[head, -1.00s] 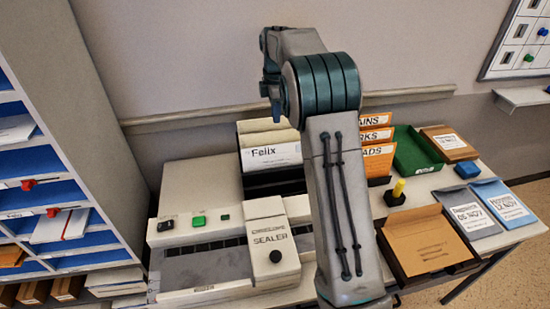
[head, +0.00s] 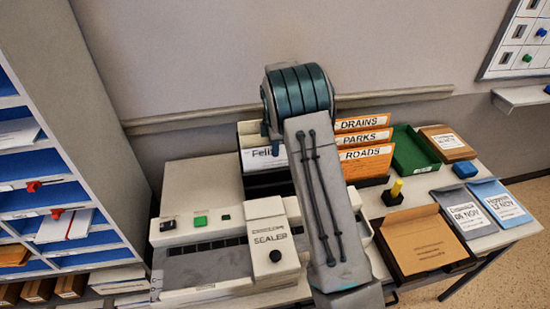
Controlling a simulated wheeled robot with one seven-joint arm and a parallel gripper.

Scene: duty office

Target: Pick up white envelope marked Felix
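The white envelope marked Felix (head: 261,152) stands upright at the front of a dark holder behind the sealer. Its name shows only in part, because my arm covers its right side. Cream sheets or envelopes stand behind it. The raised elbow of my arm is in front of the holder. Only a teal sliver of my arm's far end (head: 265,130) shows at the elbow's left, near the envelope's top edge in the picture. The fingers are hidden, and I cannot tell whether they touch the envelope.
The sealer machine (head: 266,240) stands in front of the holder. To the right are orange folders (head: 365,160), a green tray (head: 412,150), a yellow-handled stamp (head: 396,190) and an open brown box (head: 418,242). Blue pigeonholes (head: 35,165) stand at the left.

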